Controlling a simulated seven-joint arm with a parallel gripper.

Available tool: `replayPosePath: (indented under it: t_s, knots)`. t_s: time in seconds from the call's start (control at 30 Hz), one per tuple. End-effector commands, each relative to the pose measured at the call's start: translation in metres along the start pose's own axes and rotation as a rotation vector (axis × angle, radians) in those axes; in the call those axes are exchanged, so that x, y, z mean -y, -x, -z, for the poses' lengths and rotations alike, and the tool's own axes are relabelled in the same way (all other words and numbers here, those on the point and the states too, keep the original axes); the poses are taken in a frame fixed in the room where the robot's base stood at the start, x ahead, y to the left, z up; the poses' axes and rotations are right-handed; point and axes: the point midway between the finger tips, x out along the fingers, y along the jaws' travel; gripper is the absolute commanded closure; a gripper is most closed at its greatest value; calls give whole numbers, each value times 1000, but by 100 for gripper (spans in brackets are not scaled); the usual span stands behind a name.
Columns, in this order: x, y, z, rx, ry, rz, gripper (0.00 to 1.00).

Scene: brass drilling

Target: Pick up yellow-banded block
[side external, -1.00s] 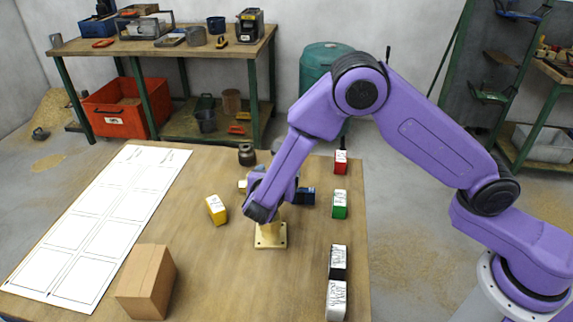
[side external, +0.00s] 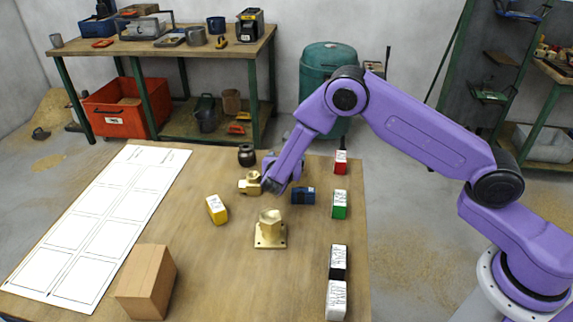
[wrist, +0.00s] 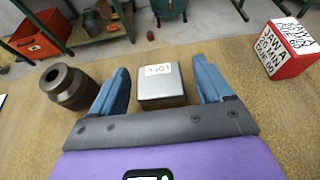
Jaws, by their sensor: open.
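The yellow block (side external: 216,209) with a white label lies on the table, left of the middle, in the side view. It does not show in the wrist view. My gripper (side external: 271,186) is over the table behind and to the right of it, apart from it, beside a brass fitting (side external: 250,184). In the wrist view my gripper (wrist: 163,76) is open. A grey metal block (wrist: 161,90) with a small label appears between its fingers, and I cannot tell how far off it is.
A dark cylinder (side external: 246,155) stands at the back. A brass piece (side external: 270,230), brown box (side external: 146,283), black block (side external: 338,262) and white block (side external: 336,300) are nearer. A printed sheet (side external: 95,230) lies left.

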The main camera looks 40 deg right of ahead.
Motion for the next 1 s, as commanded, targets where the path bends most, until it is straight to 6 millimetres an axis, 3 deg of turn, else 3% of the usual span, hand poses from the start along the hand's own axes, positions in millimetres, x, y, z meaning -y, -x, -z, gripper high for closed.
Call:
replayPosePath:
  t_s: [0.13,0.43,0.47,0.6,0.7,1.0]
  knots:
    - [0,-17,0,-1,-1,1,21]
    - [0,-21,0,-1,0,-1,21]
    - [0,-21,0,0,0,-1,28]
    - [0,-21,0,0,0,-1,73]
    - [0,-20,0,0,0,-1,100]
    - [-1,-19,-4,3,-3,-2,100]
